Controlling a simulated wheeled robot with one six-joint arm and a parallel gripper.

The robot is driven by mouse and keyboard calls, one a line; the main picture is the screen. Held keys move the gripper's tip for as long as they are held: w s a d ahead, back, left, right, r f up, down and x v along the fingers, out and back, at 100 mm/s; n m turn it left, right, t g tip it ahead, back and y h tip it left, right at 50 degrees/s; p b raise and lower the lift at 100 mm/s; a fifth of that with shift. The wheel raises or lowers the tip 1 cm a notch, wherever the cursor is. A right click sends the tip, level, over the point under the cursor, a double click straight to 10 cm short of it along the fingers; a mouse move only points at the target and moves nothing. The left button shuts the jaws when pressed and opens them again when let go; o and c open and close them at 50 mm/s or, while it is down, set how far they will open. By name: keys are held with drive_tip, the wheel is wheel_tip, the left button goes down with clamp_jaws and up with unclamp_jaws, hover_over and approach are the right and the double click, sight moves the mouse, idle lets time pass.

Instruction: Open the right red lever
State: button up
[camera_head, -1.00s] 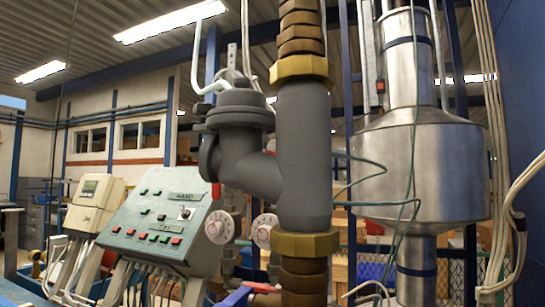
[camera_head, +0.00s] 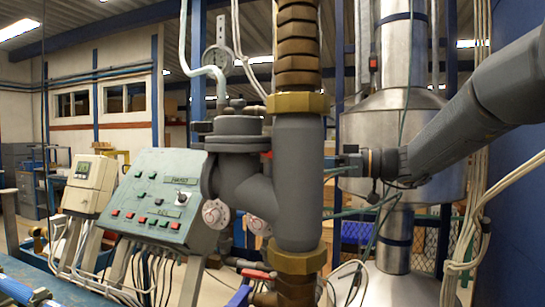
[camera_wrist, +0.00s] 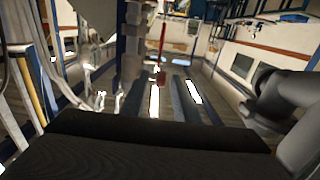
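A red lever (camera_head: 258,274) shows low in the head view, left of the brass fitting under the thick grey pipe. A blue handle (camera_head: 240,295) sits just below it. A slim red bar (camera_wrist: 162,42) stands near the middle of the wrist view; I cannot tell whether it is a lever. My arm reaches in from the right in the head view, and its wrist end (camera_head: 378,163) is beside the grey pipe, above and right of the red lever. Dark broad shapes fill the bottom of the wrist view, but finger opening cannot be made out.
The thick grey pipe (camera_head: 298,190) stands upright between my arm and the green control panel (camera_head: 152,205). A metal tank (camera_head: 372,130) stands behind my arm. White cables (camera_head: 480,200) hang at the right, beside a blue wall (camera_head: 520,210). Round white dials (camera_head: 215,213) sit by the panel.

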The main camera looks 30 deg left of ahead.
drive_tip(key=a+p, duration=0.1)
drive_tip(key=a, duration=0.1)
drive_tip(key=a+p, duration=0.1)
drive_tip(key=a, duration=0.1)
drive_tip(key=a+p, duration=0.1)
drive_tip(key=shift+s+a+r, duration=0.1)
drive_tip(key=shift+s+a, duration=0.3)
drive_tip(key=shift+a+p, duration=0.35)
drive_tip(key=shift+a, duration=0.35)
drive_tip(key=shift+c, duration=0.3)
clamp_jaws()
